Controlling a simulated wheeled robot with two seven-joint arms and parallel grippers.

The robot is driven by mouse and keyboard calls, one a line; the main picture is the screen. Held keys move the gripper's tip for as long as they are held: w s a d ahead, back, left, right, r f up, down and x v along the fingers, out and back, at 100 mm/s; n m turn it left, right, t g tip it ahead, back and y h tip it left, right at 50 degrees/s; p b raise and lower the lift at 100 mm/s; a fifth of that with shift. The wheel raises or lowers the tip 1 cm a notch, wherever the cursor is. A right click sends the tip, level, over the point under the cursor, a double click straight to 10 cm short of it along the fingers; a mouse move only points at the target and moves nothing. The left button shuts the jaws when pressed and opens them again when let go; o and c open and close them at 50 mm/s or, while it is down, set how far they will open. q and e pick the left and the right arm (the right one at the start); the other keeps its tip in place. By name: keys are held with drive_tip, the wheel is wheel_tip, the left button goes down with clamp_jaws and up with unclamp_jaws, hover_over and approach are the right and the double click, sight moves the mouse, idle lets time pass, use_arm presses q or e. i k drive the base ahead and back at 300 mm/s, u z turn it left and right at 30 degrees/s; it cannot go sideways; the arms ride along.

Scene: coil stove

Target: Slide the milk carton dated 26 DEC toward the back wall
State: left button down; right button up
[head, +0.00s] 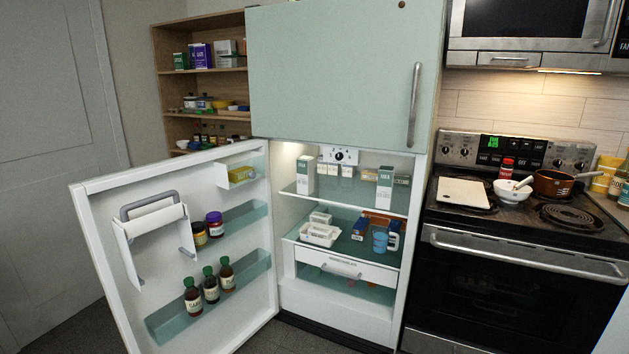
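The fridge (330,60) stands with its lower door open. On its upper shelf (345,193) are two tall white-and-green cartons. The left carton (306,174) stands upright near the shelf's left side, and the right carton (384,188) stands upright near the right side. Both look like milk cartons, but their dates are too small to read, so I cannot tell which says 26 DEC. Several small white containers (346,171) stand farther back between them. Neither of my grippers is in view.
The open door (205,270) swings out to the left, with bottles (211,284) in its lower bin. The stove (520,270) stands close on the right.

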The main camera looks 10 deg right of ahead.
sight(305, 164)
drive_tip(key=i, duration=0.95)
drive_tip(key=u, duration=0.4)
drive_tip(key=i, duration=1.45)
drive_tip(key=u, duration=0.35)
